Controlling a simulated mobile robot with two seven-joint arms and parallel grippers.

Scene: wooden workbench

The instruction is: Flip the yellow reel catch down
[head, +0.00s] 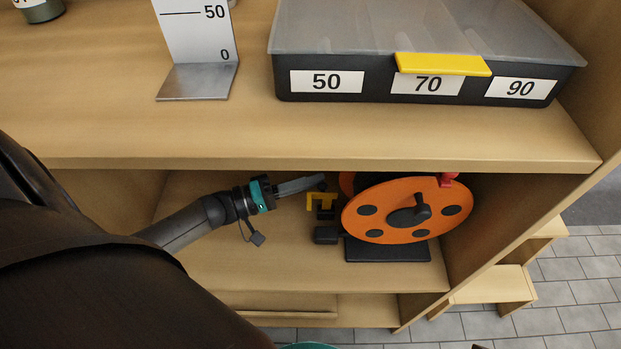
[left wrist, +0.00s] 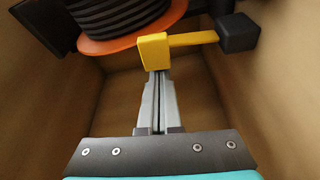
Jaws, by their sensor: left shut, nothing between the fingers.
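The orange reel (head: 407,210) stands on a black base (head: 388,250) on the shelf under the bench top. The yellow catch (head: 321,201) is at the reel's left side, beside small black blocks. In the left wrist view the yellow catch (left wrist: 153,49) shows as a block with an arm running right to a black block (left wrist: 238,33). My left gripper (head: 322,180) is shut and empty. Its fingertips (left wrist: 158,74) are right at the lower edge of the catch's block; I cannot tell whether they touch. My right gripper is not in view.
The bench top (head: 400,135) overhangs the shelf (head: 230,255) close above the left gripper. Shelf walls stand on both sides. A black case (head: 320,98) with a yellow latch (head: 443,64) and a metal gauge (head: 196,80) sit on top.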

